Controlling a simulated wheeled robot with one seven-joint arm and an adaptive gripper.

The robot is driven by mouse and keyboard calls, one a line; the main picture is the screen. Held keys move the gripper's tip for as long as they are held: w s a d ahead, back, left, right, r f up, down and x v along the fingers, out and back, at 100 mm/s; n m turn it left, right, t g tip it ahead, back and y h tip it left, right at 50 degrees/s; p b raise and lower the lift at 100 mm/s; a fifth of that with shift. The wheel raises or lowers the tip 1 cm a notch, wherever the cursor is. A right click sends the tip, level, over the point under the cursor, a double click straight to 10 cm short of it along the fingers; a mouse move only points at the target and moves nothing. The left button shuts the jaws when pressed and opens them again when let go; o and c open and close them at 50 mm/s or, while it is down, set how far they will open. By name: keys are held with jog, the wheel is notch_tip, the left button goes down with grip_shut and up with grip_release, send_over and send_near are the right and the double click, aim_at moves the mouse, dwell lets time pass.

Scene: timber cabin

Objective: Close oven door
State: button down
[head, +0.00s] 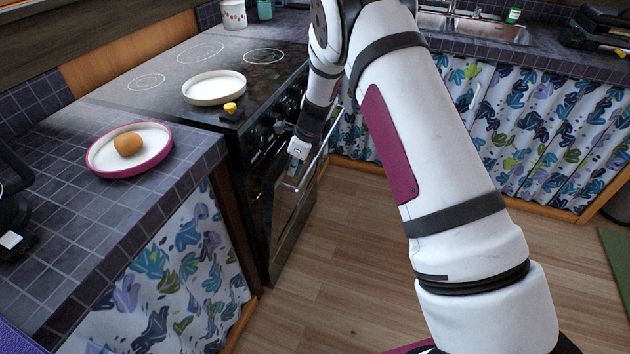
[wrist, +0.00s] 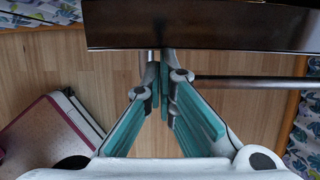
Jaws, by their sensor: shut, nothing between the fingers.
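The black oven (head: 240,125) stands in the counter at left centre in the head view. Its dark door (head: 285,225) hangs nearly upright on the front; I cannot tell how wide any gap is. A metal handle bar (head: 313,160) runs along the door's upper part. My gripper (head: 293,172) is at the door's upper part beside the bar, partly hidden. In the wrist view the gripper (wrist: 164,62) is shut and empty, its fingertips close to the lower edge of the dark door panel (wrist: 200,25). The bar (wrist: 250,82) runs right from the fingers; contact is unclear.
A white plate (head: 214,88) and a yellow-topped item (head: 230,108) are on the hob. A pink-rimmed plate (head: 105,171) with a brown round item (head: 128,144) sits on the tiled counter (head: 60,215). The wooden floor (head: 340,260) before the oven is clear.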

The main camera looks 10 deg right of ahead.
aim_at(281, 168)
jog(key=shift+w+a+r, duration=0.2)
jog(key=shift+w+a, duration=0.3)
jog(key=shift+a, duration=0.25)
jog(key=shift+w+a+r, duration=0.15)
jog(key=shift+w+a, duration=0.35)
jog(key=shift+a, duration=0.2)
